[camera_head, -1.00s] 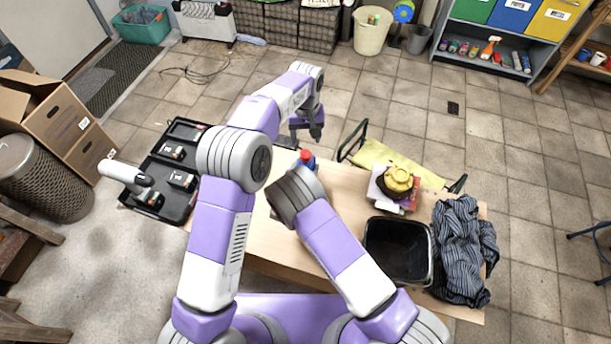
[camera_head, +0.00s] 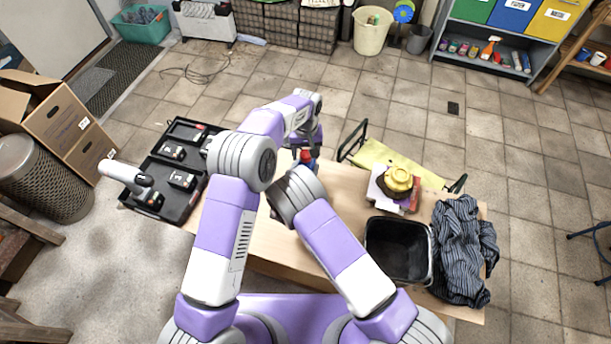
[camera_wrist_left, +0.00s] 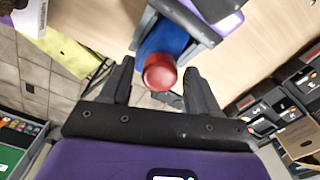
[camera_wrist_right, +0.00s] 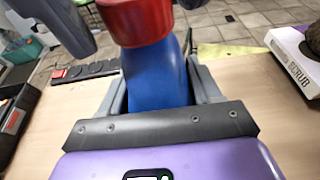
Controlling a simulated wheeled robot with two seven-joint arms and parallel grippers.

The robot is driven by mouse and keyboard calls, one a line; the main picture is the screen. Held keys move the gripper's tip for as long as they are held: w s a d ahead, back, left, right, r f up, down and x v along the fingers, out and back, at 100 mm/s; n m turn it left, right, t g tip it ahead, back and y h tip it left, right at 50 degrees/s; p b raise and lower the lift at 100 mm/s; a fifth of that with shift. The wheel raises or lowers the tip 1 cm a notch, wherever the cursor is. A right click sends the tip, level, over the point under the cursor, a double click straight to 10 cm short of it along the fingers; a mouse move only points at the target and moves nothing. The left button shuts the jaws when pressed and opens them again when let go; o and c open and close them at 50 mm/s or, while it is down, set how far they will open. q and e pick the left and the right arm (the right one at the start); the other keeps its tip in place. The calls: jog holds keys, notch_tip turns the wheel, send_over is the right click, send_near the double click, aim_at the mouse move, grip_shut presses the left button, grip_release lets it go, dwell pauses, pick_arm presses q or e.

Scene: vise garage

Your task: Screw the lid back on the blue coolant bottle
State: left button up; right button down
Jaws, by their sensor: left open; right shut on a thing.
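The blue coolant bottle (camera_wrist_right: 155,78) stands upright over the table, with the red lid (camera_wrist_right: 138,18) on its top; I cannot tell how tightly the lid sits. My right gripper (camera_wrist_right: 160,92) is shut on the bottle's body; in the head view my right arm hides this gripper and most of the bottle (camera_head: 309,166). My left gripper (camera_wrist_left: 158,68) is open, its two fingers on either side of the red lid (camera_wrist_left: 160,73), with gaps visible. In the head view the left gripper (camera_head: 305,146) is right at the red lid (camera_head: 306,156).
A black tray (camera_head: 176,211) with tools lies at the table's left. A yellow object (camera_head: 398,180) on books, a black bin (camera_head: 398,250) and a striped cloth (camera_head: 462,250) fill the right side. A yellow creeper-like board (camera_head: 385,160) stands behind the table.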

pick_arm(q)
jog(key=c, duration=1.1)
jog(key=o, duration=1.3)
jog(key=shift+c, duration=0.2)
jog(key=shift+r, duration=0.1)
notch_tip(320, 180, up, 12)
pick_arm(e)
jog(key=shift+c, duration=0.7)
grip_release()
